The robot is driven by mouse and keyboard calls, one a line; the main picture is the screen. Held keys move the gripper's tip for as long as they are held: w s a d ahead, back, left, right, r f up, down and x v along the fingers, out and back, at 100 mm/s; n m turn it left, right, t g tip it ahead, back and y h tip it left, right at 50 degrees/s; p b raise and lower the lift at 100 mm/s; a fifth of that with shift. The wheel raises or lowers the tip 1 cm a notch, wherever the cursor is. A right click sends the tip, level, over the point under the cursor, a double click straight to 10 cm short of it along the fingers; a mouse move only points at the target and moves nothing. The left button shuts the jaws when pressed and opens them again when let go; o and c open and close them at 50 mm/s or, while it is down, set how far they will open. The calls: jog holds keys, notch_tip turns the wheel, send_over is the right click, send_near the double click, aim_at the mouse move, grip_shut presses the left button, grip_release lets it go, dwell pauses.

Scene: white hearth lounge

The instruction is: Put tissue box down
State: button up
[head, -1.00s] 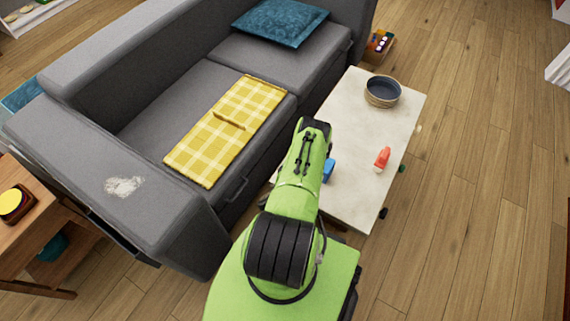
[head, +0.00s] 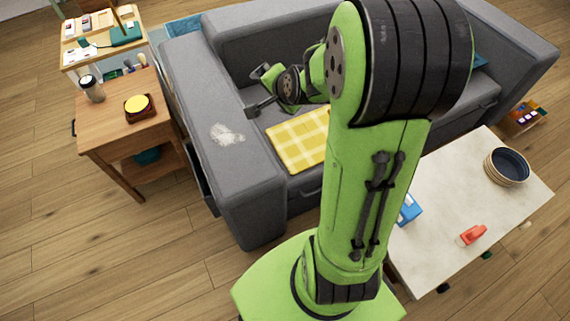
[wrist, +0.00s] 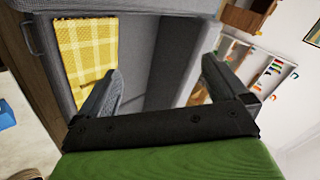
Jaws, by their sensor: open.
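A small blue-and-white box (head: 409,209), which looks like the tissue box, sits on the pale coffee table (head: 440,245). My arm partly hides it. A blue thing (wrist: 5,116) at the left edge of the wrist view may be the same box. My gripper (head: 258,92) is open and empty, raised over the left end of the grey sofa (head: 255,190), well apart from the box. In the wrist view my gripper (wrist: 160,72) shows its two fingers spread with nothing between them.
A yellow checked cloth (head: 298,142) lies on the sofa seat. The coffee table also holds a dark bowl (head: 507,167) and a red object (head: 472,235). A wooden side table (head: 115,120) stands left of the sofa. Floor at the lower left is clear.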

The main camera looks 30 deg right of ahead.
jog(key=s+a+r+n+g, duration=0.2)
jog(key=s+a+r+n, duration=0.45)
jog(key=s+a, duration=0.2)
jog(key=s+a+r+n+g, duration=0.1)
jog(key=s+a+n, duration=0.1)
jog(key=s+n, duration=0.6)
jog(key=s, duration=0.7)
jog(key=shift+a+g+y, duration=0.35)
jog(key=shift+g+y, duration=0.05)
jog(key=shift+s+r, duration=0.1)
jog(key=shift+r, duration=0.05)
